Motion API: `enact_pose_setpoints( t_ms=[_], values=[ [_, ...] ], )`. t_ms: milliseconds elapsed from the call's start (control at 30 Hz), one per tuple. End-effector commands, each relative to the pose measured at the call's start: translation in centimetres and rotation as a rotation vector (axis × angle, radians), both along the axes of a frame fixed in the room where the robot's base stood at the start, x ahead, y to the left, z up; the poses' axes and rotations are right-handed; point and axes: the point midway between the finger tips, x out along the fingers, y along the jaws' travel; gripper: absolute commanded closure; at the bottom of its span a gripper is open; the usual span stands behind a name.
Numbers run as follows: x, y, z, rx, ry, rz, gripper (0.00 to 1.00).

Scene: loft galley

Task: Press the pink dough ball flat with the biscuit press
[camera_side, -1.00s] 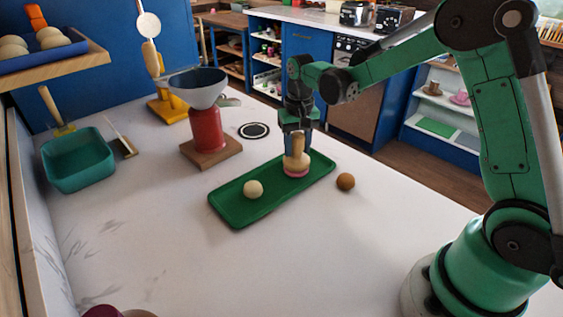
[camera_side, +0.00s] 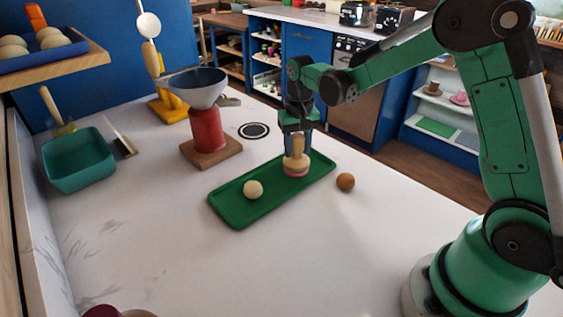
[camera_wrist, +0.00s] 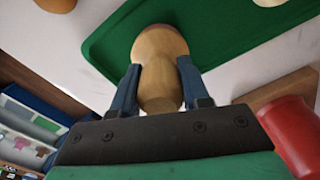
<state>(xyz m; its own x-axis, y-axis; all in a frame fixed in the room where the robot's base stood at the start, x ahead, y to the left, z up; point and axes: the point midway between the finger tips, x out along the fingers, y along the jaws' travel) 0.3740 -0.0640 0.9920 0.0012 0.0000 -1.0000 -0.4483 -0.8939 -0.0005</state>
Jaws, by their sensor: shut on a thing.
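My gripper (camera_side: 297,147) points down and is shut on the wooden handle of the biscuit press (camera_side: 296,161), which stands upright at the right half of the green tray (camera_side: 232,212). The pink dough (camera_side: 296,174) shows as a low pink band directly under the press, touching it; its top is hidden by the press. In the wrist view the handle of the press (camera_wrist: 159,55) sits between my two blue fingers (camera_wrist: 158,88).
A cream ball (camera_side: 253,190) lies on the tray's left part, and a brown ball (camera_side: 346,181) lies on the counter just right of the tray. A red stand with a grey funnel (camera_side: 207,130) is behind the tray. A teal bin (camera_side: 79,165) stands left.

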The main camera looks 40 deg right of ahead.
Motion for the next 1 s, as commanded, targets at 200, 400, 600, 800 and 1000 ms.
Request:
enact_pose_setpoints(
  t_ms=[200, 400, 600, 800, 1000],
  values=[
    [0.0, 0.0, -0.07, 0.0, 0.0, 0.0, 1.0],
    [0.0, 0.0, -0.1, 0.0, 0.0, 0.0, 1.0],
    [0.0, 0.0, -0.18, 0.0, 0.0, 0.0, 1.0],
    [0.0, 0.0, -0.19, 0.0, 0.0, 0.0, 1.0],
    [0.01, 0.0, 0.42, 0.0, 0.0, 0.0, 1.0]
  ],
)
